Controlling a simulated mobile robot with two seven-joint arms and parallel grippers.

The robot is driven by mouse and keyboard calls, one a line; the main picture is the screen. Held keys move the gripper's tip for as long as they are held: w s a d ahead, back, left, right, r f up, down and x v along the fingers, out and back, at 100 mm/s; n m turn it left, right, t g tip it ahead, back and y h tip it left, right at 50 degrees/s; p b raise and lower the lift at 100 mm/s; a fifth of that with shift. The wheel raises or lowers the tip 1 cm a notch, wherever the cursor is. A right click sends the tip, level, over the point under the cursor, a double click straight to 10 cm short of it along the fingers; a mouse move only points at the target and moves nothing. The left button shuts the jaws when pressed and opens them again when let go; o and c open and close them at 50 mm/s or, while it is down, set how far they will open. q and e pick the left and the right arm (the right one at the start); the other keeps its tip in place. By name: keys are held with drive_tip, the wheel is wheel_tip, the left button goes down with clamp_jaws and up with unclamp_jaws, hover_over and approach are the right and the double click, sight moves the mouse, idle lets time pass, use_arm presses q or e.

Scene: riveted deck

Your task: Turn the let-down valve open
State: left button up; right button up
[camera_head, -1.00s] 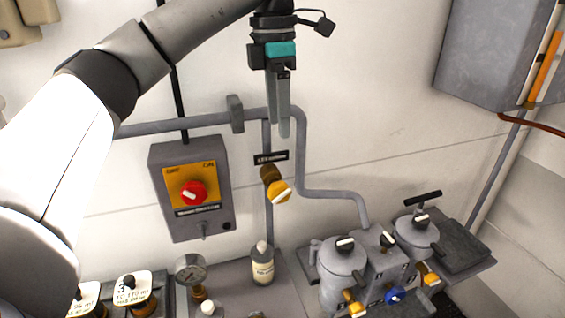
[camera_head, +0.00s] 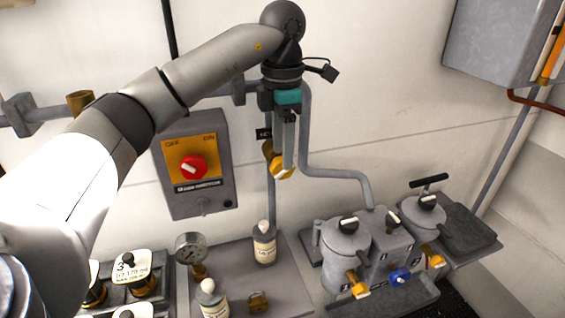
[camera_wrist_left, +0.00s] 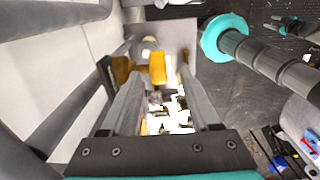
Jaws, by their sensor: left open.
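The let-down valve (camera_head: 283,171) is a brass body with a yellow handle on the vertical wall pipe. Its dark label above is partly hidden by my gripper. My left gripper (camera_head: 285,156) is at the valve, fingers pointing down, and overlaps the handle in the head view. In the left wrist view, my left gripper (camera_wrist_left: 158,92) is open, and the yellow valve handle (camera_wrist_left: 157,68) shows between and beyond its fingers. I cannot tell whether the fingers touch it.
A grey switch box (camera_head: 222,205) with a red knob is on the wall to the left. A grey pipe (camera_head: 335,174) bends right of the valve.

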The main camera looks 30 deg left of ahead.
use_arm(q)
drive_tip(key=shift+f, duration=1.35)
drive_tip(key=shift+c, duration=0.3)
clamp_jaws()
